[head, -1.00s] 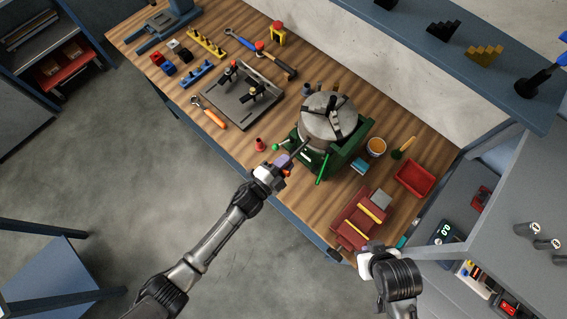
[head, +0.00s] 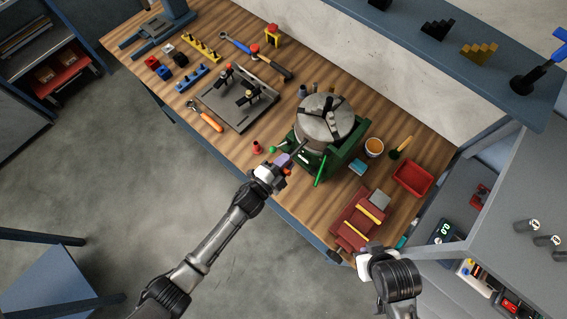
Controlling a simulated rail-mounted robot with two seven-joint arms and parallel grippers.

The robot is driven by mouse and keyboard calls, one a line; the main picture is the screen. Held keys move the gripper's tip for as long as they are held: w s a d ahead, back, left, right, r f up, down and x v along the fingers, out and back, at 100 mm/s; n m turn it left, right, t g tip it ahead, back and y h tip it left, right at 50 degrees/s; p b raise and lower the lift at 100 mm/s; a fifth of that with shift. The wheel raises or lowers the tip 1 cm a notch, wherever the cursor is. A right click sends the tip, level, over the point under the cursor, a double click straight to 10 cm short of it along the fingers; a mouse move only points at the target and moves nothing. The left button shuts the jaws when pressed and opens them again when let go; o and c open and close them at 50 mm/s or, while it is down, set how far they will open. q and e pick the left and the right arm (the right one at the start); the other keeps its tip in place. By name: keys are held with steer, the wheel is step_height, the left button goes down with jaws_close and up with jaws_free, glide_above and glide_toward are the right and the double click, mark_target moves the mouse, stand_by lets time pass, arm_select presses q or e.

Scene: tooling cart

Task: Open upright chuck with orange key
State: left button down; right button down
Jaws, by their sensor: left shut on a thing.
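The round grey chuck (head: 322,122) sits on a green base (head: 344,153) on the wooden bench, its face with dark jaws turned up. A green lever (head: 320,171) sticks out at the front of the base. My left gripper (head: 279,164) is at the chuck's left front, shut on a small tool with a bit of orange showing (head: 288,172), probably the orange key. A purple part shows at the fingertips, close to the chuck's side. I cannot tell whether the key's tip is in the chuck. My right gripper (head: 366,262) is at the bench's front edge, away from the chuck; its fingers are unclear.
A small red piece (head: 256,147) stands left of the gripper. A grey fixture plate (head: 238,108) lies further left. Right of the chuck are an orange-topped cup (head: 374,147), a brush (head: 400,147), a red tray (head: 413,179) and a red vise (head: 357,219).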

arm_select(q)
steer(key=shift+w+d, duration=0.1)
stand_by(0.7)
steer(key=shift+r+n+p, duration=0.1)
steer(key=shift+n+p, duration=0.2)
steer(key=shift+n, duration=0.1)
steer(key=n+p, duration=0.1)
steer(key=n, duration=0.1)
steer(key=shift+r+n, duration=0.1)
steer(key=shift+n, duration=0.2)
steer(key=n+p, duration=0.1)
steer(key=n, duration=0.8)
steer(key=shift+n, duration=0.3)
steer(key=n, duration=0.3)
steer(key=shift+f+n, duration=0.2)
steer(key=shift+n, duration=1)
